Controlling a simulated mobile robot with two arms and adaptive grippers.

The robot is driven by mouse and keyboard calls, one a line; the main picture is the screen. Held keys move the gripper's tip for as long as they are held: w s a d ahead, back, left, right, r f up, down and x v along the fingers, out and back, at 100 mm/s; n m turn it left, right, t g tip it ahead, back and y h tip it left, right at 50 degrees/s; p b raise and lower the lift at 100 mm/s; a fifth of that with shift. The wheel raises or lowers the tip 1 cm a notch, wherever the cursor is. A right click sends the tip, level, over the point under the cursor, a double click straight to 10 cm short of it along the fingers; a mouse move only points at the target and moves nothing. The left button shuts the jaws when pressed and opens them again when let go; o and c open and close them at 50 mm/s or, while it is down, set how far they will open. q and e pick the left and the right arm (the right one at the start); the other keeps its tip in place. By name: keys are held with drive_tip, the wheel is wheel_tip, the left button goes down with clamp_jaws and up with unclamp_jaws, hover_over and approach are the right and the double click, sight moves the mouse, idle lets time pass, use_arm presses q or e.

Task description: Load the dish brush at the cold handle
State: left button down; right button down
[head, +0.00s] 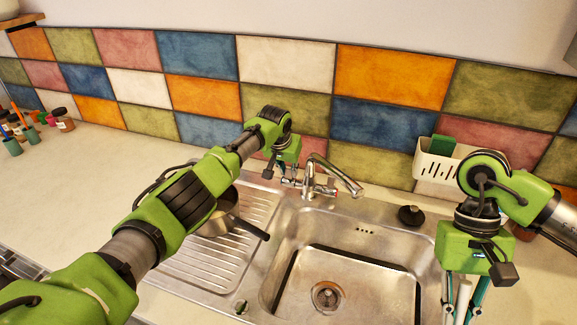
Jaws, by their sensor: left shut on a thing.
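The chrome tap (318,180) stands behind the steel sink, with a side handle (335,193) bearing a red mark on its right. My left gripper (282,174) points down at the tap's left side and is shut on the cold handle, which it mostly hides. My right gripper (463,298) points down at the sink's right edge. A pale, narrow thing shows between its fingers, but the fingertips run out of the picture. No dish brush can be made out for certain. A small round black thing with a knob (411,215) sits on the counter behind the sink.
The sink basin (335,265) is empty. A grey pan (218,215) stands on the drainboard (190,250), partly behind my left arm. A white caddy (437,165) with a green sponge (441,146) is at the back right. Small jars (62,120) stand far left.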

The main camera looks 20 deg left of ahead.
use_arm(q)
drive_tip(key=s+t+p, duration=0.1)
drive_tip(key=p, duration=0.4)
drive_tip(key=shift+r+t, duration=0.1)
drive_tip(key=shift+t, duration=0.2)
use_arm(e)
wheel_tip(320, 180, up, 6)
drive_tip(key=shift+r, duration=0.1)
use_arm(q)
drive_tip(key=shift+s+f+t+p, duration=0.25)
drive_tip(key=shift+t+p, duration=0.3)
drive_tip(key=shift+t, duration=0.15)
use_arm(e)
drive_tip(key=shift+r, duration=0.5)
use_arm(q)
drive_tip(key=c, duration=1.9)
unclamp_jaws()
drive_tip(key=shift+w, duration=0.1)
use_arm(e)
drive_tip(key=shift+w, duration=0.1)
use_arm(q)
drive_tip(key=shift+r, duration=0.1)
drive_tip(key=v, duration=1.2)
drive_tip(key=shift+a, duration=0.1)
